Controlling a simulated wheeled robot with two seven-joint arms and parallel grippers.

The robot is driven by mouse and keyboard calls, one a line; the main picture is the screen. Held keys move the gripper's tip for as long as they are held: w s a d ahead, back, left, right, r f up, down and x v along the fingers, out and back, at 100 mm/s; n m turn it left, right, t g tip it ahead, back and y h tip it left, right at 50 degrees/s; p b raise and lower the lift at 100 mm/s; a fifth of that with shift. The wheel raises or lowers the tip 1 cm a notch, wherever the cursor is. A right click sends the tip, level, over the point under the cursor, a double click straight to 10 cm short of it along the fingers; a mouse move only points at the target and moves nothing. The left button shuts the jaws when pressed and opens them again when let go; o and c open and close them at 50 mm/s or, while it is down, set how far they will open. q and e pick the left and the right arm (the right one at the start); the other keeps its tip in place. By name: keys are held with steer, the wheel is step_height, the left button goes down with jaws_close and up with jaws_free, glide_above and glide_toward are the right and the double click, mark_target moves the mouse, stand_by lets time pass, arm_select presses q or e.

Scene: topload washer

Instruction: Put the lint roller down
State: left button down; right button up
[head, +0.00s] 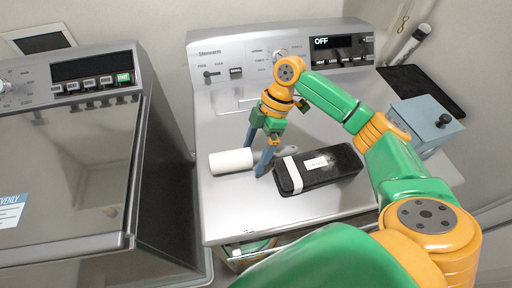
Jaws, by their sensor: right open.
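The lint roller (231,162) lies on the flat metal top of the right-hand machine (225,210). Its white cylinder is at the left, and a grey handle end (288,151) shows to the right behind my fingers. My right gripper (263,160) points down over the roller, with its blue fingers apart around the part between cylinder and handle. The fingers hide the middle of the roller. I cannot tell whether they touch it. My left gripper is not in view.
A black case with a white band (335,170) lies close to the right of my gripper. A blue-grey box with a dark knob (425,122) and a black tray (420,82) are farther right. A second machine (65,170) stands left across a gap. The top's front left is clear.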

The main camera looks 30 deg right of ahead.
steer(key=v, duration=1.2)
steer(key=shift+r, duration=0.1)
